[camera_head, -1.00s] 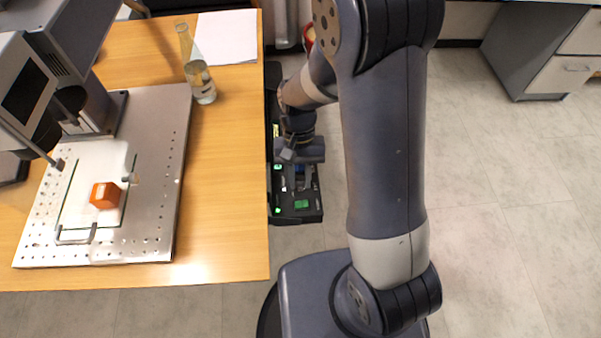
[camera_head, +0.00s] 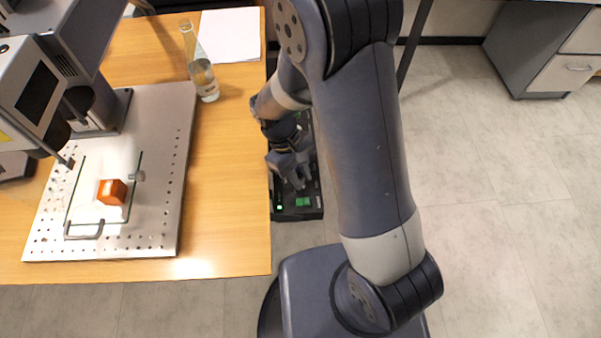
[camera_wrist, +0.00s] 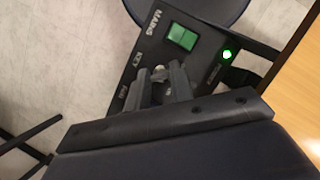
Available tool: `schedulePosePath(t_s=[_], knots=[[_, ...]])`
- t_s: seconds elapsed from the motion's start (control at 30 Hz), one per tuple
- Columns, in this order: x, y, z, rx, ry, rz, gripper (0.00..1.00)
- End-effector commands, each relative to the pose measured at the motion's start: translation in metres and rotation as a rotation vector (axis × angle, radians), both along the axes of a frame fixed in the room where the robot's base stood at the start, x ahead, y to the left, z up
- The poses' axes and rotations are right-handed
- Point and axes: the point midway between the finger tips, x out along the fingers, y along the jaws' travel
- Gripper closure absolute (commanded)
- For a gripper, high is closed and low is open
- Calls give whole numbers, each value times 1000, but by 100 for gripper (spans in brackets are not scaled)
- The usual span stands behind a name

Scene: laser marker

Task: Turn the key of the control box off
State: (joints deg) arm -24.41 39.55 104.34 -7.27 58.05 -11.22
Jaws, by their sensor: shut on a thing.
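The black control box (camera_head: 300,215) stands low beside the table's right edge; its label side also shows in the wrist view (camera_wrist: 148,48). My gripper (camera_head: 302,184) reaches down over the box. In the wrist view its two fingers (camera_wrist: 164,76) are shut on the small metal key (camera_wrist: 158,72), beside the KEY label. The fingers hide most of the key, so its exact turn is hard to read. A green MAINS switch (camera_wrist: 182,37) and a lit green lamp (camera_wrist: 227,54) sit near the key.
The wooden table (camera_head: 225,150) rises close along the box's left side. On it are a glass bottle (camera_head: 203,78), a perforated metal plate (camera_head: 165,160) and an orange cube (camera_head: 112,191). The floor to the right is clear, with a grey cabinet (camera_head: 520,65) further back.

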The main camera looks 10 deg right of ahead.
Motion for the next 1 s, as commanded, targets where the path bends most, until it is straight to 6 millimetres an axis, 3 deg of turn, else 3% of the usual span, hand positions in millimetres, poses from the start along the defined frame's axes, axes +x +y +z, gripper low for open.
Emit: schedulePosePath(t_s=[0.67, 0.7, 0.93, 1.0], knots=[[0, 0, 0, 2, -3, 59, 100], [0, 0, 0, 2, -3, 59, 75], [0, 0, 0, 1, -2, 57, 56], [0, 0, 0, 0, -1, 56, 56]])
